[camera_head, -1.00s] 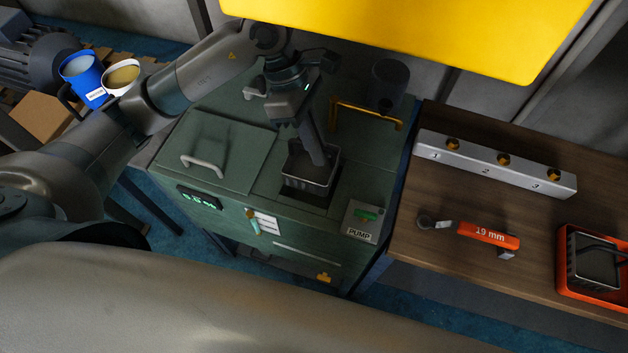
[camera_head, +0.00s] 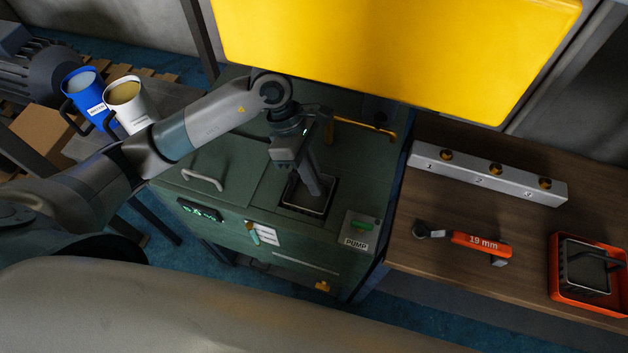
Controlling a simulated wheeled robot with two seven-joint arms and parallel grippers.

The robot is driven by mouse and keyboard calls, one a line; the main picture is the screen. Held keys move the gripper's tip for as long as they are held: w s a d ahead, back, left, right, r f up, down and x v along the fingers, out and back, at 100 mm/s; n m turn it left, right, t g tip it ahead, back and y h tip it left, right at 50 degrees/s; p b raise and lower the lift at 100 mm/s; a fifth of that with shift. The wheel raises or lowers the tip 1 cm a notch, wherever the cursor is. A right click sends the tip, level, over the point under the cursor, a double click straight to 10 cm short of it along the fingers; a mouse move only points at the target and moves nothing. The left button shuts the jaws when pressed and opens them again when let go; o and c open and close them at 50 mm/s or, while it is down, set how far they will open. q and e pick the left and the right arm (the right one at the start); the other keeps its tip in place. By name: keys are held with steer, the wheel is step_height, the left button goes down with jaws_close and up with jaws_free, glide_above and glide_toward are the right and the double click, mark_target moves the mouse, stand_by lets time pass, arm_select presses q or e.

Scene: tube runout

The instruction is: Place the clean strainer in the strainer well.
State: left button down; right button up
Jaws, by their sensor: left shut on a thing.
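My left gripper (camera_head: 315,189) reaches down over the green machine (camera_head: 225,165) and is shut on a strainer (camera_head: 300,208), a dark basket with a pale metal rim. The strainer sits in the square strainer well in the machine's top, its rim about level with the top face. The fingers hide part of it and the well, so I cannot tell if it is fully seated. A second strainer (camera_head: 587,272) with an arched handle lies in an orange tray (camera_head: 556,280) on the wooden bench at right. My right gripper is out of view.
A yellow panel (camera_head: 400,50) hangs over the machine's back. A lid with a pale handle (camera_head: 202,180) is left of the well; a PUMP switch (camera_head: 360,228) is right. A 19 mm wrench (camera_head: 475,243) and numbered rail (camera_head: 490,176) lie on the bench (camera_head: 420,270).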

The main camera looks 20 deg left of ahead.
arm_select(q)
steer(key=shift+f, duration=0.95)
steer(key=shift+f, duration=0.1)
steer(key=c, duration=1.9)
jaws_free()
